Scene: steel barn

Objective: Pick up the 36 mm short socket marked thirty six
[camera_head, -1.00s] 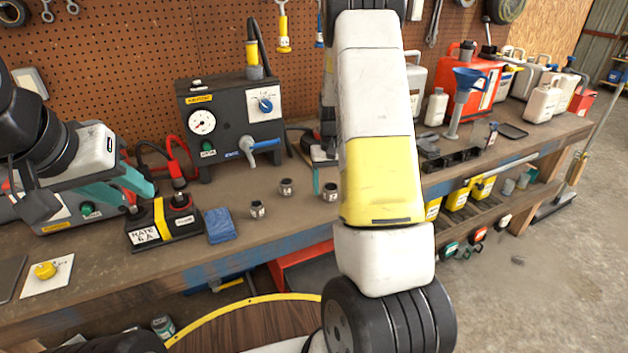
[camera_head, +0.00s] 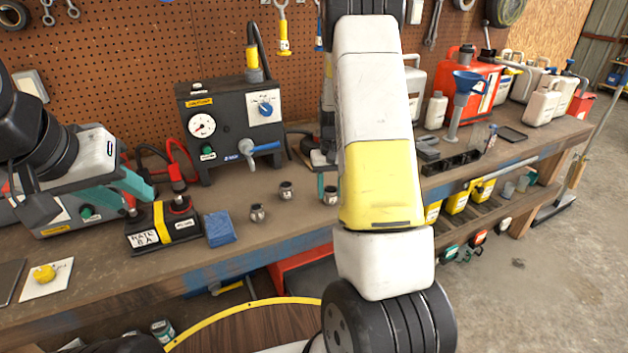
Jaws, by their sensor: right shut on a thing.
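Three small metal sockets stand on the bench: one in front (camera_head: 257,213), one behind it (camera_head: 286,191), and one at the right (camera_head: 330,196). Their markings are too small to read. My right gripper (camera_head: 329,188) is at the right-hand socket and shut on it. One teal finger shows at that socket's left side; the other finger is mostly hidden behind my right arm. The socket appears at bench level. My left gripper (camera_head: 141,198) is over the left of the bench, its teal fingers apart and empty near the black battery.
A black battery (camera_head: 160,240) and a blue cloth (camera_head: 220,228) lie left of the sockets. A tester box with a gauge (camera_head: 230,128) stands behind them. A funnel (camera_head: 466,88) and jugs are at the right. The bench front around the sockets is clear.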

